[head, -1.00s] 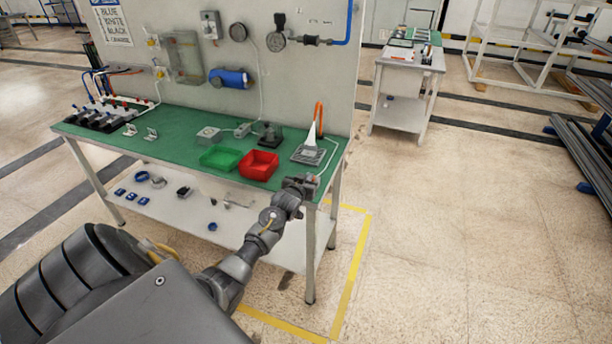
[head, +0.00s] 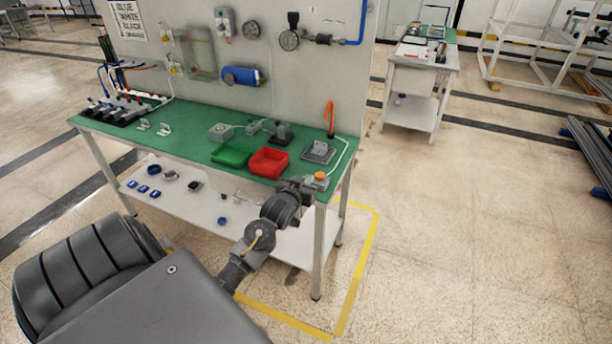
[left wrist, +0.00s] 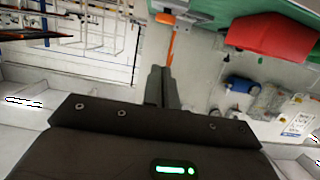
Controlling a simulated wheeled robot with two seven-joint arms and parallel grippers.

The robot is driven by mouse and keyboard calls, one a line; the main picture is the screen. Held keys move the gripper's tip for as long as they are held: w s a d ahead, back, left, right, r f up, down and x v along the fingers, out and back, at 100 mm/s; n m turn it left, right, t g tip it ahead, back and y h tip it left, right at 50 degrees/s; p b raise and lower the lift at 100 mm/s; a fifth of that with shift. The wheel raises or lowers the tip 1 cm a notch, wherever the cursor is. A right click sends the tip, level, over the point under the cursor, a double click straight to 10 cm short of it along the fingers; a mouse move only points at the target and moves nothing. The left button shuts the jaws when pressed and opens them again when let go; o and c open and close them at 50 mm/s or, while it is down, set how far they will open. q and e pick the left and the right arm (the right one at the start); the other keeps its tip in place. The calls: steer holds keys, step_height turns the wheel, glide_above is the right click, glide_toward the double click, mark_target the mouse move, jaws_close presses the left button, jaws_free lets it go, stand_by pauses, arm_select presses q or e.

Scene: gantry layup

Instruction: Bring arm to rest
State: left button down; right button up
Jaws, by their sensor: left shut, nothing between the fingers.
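My left gripper (head: 306,186) is at the front right edge of the green-topped workbench (head: 190,142), close to the red bin (head: 268,163). In the left wrist view its fingers (left wrist: 161,84) are together with nothing between them. The red bin also shows at the upper right of that view (left wrist: 275,38). My left arm reaches forward from the lower left of the head view. My right gripper is in neither view.
A green bin (head: 231,154) stands left of the red one. A grey square device (head: 318,151) and an orange button (head: 320,176) are near the bench's right end. A white side table (head: 410,100) stands behind.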

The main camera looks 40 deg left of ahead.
arm_select(q)
steer(key=shift+s+r, duration=0.1)
steer(key=shift+s, duration=0.1)
stand_by(0.5)
